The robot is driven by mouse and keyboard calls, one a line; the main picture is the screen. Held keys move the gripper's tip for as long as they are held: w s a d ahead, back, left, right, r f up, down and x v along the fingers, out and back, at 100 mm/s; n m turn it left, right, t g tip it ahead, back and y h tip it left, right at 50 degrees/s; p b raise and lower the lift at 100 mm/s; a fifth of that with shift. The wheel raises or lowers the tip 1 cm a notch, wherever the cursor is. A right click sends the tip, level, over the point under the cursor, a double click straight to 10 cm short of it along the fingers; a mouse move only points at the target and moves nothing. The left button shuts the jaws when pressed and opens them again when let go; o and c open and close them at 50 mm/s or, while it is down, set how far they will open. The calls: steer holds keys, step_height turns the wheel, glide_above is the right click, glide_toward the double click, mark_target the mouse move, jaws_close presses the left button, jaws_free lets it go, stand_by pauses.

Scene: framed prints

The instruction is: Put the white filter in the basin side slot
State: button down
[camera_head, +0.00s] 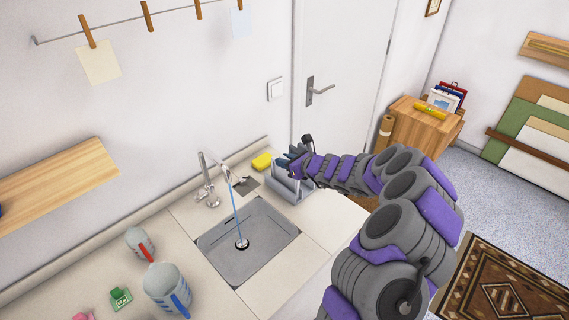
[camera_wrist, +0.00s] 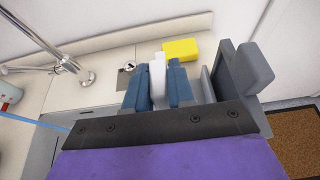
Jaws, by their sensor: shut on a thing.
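The white filter (camera_wrist: 157,82) stands between the two blue fingers of my gripper (camera_wrist: 158,88) in the wrist view, and the fingers are shut on it. In the head view my gripper (camera_head: 291,162) is over the grey slotted holder (camera_head: 287,186) at the right of the basin (camera_head: 248,240); the filter cannot be made out there. The holder's upright grey walls (camera_wrist: 246,66) show to the right of the fingers in the wrist view. My gripper's body hides the lower part of the holder, so I cannot tell whether the filter touches it.
A tap (camera_head: 208,180) stands behind the basin with a thin blue stream falling to the drain. A yellow sponge (camera_head: 262,161) lies behind my gripper, near the wall. A flat grey plate (camera_head: 245,185) lies beside the tap. A jug (camera_head: 167,290) stands at the front left.

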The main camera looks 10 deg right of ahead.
steer(key=shift+a, duration=0.3)
steer(key=c, duration=1.3)
jaws_free()
steer(key=shift+a, duration=0.4)
steer(key=o, duration=0.3)
steer(key=shift+d, duration=0.45)
steer(key=shift+s+d+r, duration=0.15)
steer(key=shift+d+r, duration=0.05)
steer(key=shift+d, duration=0.05)
steer(key=p+v, duration=0.3)
steer(key=v, duration=0.8)
steer(key=s+a+r+n+g+y, duration=0.35)
steer(key=s+a+r+n, duration=0.35)
steer(key=a+r+n, duration=0.5)
steer(key=s+a+r+n+g, duration=0.1)
steer(key=s+a+n+g, duration=0.55)
steer(key=s, duration=0.65)
steer(key=s+f+n+g+h, duration=0.2)
steer(key=s+n+h, duration=0.4)
steer(key=s, duration=0.8)
steer(key=s+d+n+h, duration=0.1)
steer(key=s+d, duration=0.2)
steer(key=d, duration=0.1)
steer(key=s+d+f+n+h, duration=0.1)
steer(key=s+d+n+h, duration=0.1)
steer(key=s+d, duration=0.2)
steer(key=s+d+n+g+h, duration=0.1)
steer(key=s+d+n+h, duration=0.1)
steer(key=s+d, duration=0.2)
steer(key=shift+s+f, duration=0.15)
